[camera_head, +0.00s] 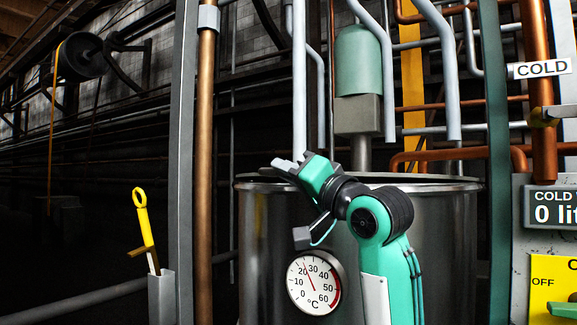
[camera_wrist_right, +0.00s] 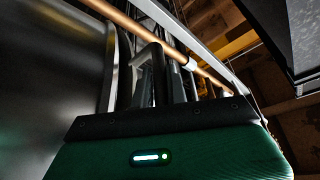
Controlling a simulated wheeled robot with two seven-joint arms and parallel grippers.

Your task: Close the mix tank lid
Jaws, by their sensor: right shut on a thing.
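The mix tank (camera_head: 262,240) is a shiny steel drum in the middle of the head view. Its lid (camera_head: 440,178) shows as a thin, nearly level edge along the top, seen almost edge-on. I cannot tell whether it sits flush on the rim. My right gripper (camera_head: 284,163) is at the top left front of the tank, its fingers pointing left at lid height. In the right wrist view the fingers (camera_wrist_right: 155,75) are dark, beside a grey steel surface. My left gripper is not in view.
A round thermometer (camera_head: 315,282) is on the tank front, beside my right arm. A green cylinder (camera_head: 359,60) on a grey box stands above the tank. A copper pipe (camera_head: 204,150) and grey post are at left. A yellow-handled tool (camera_head: 144,225) stands in a holder.

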